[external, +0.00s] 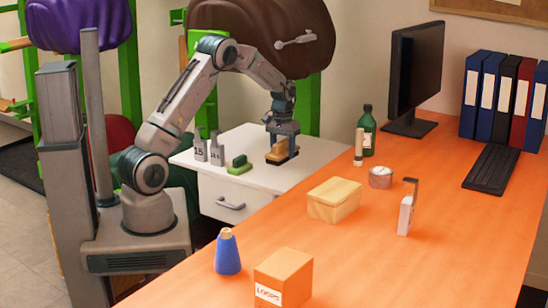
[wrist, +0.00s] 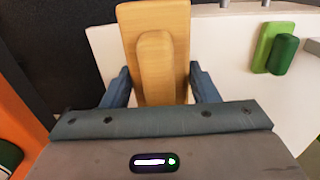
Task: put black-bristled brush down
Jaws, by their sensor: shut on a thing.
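The brush (external: 275,156) has a tan wooden body with a dark strip under it. It is low over, or touching, the white cabinet top (external: 232,174); I cannot tell which. My gripper (external: 284,146) points down and is shut on the brush. In the wrist view, the brush's wooden back (wrist: 155,22) and raised grip (wrist: 155,60) lie between the two blue fingers of my gripper (wrist: 158,90). The bristles are hidden in the wrist view.
A green brush-like block (external: 240,165) sits left of the held brush on the cabinet. The orange desk (external: 350,250) adjoins at the right, with a wooden box (external: 334,200) and green bottle (external: 367,132).

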